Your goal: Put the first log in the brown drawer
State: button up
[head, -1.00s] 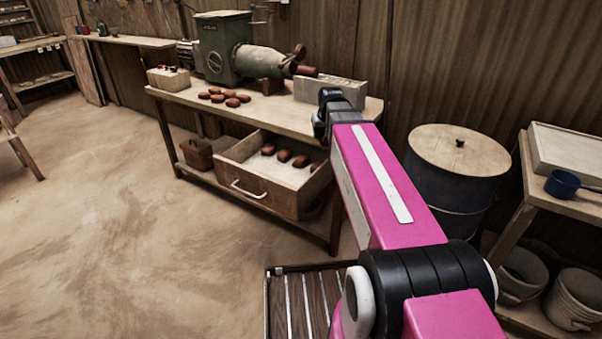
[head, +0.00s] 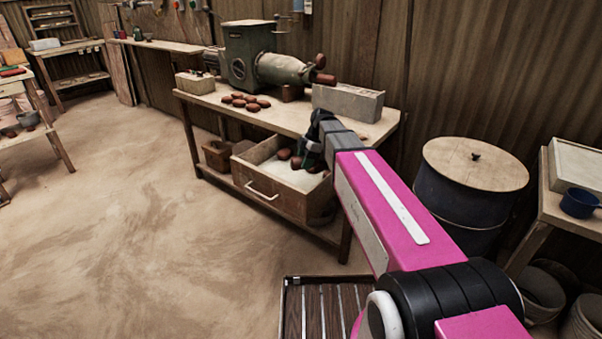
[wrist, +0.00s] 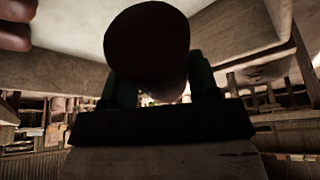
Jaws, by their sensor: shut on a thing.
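The brown drawer (head: 268,200) is open below the bench top, with a pale inside and a white handle. Reddish-brown logs lie in it, one (head: 284,154) left of my gripper. My gripper (head: 311,158) is over the drawer's right part, pointing down. It is shut on a log, which shows in the wrist view as a dark rounded shape (wrist: 147,45) between the fingers. In the head view the gripper partly hides the logs there, so I cannot tell whether the held log touches the drawer floor. Other reddish logs (wrist: 14,22) show at the wrist view's top left.
Several logs (head: 246,102) lie on the bench top (head: 290,122). A green press (head: 247,55) with a log at its nozzle and a grey block (head: 347,101) stand there. A lidded drum (head: 460,205) is to the right. The floor at left is clear.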

aim_at(300, 182)
jog(key=shift+s+a+f+n+g, duration=0.1)
jog(key=shift+a+f+n+g, duration=0.1)
jog(key=shift+a+n, duration=0.3)
jog(key=shift+s+a+f+n+g, duration=0.1)
jog(key=shift+a+f+n+g, duration=0.1)
jog(key=shift+a+n, duration=0.3)
notch_tip(300, 182, down, 10)
jog(key=shift+d+r, duration=0.1)
jog(key=shift+d, duration=0.05)
jog(key=o, duration=1.2)
jog(key=shift+h, duration=0.3)
jog(key=shift+r, duration=0.1)
jog(key=v, duration=1.2)
jog(key=shift+w, duration=0.1)
